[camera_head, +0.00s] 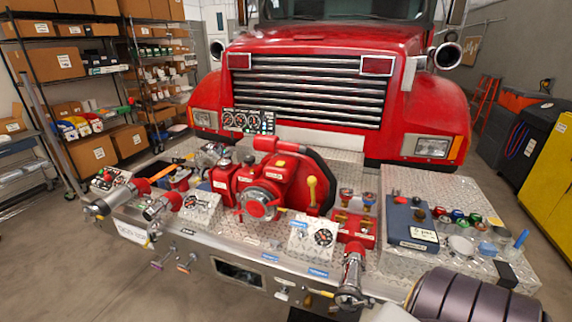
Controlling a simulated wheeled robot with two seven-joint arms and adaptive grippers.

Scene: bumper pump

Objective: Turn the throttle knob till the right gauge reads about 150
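The red pump (270,185) sits on the bumper deck in front of the truck. A white panel with a round gauge (323,237) stands at its right front; the reading is too small to tell. Another white gauge panel (200,204) stands at its left front. A dark panel with several gauges (248,121) stands behind the pump. Several knobs and handles show, among them a yellow-topped handle (312,188) right of the pump; I cannot tell which is the throttle knob. Neither of my grippers is in view.
A blue box (411,222) and several small coloured caps (457,216) stand on the metal deck at right. Nozzles (353,278) stick out at the front. A dark ribbed cylinder (470,295) fills the lower right corner. Shelves with boxes stand at left.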

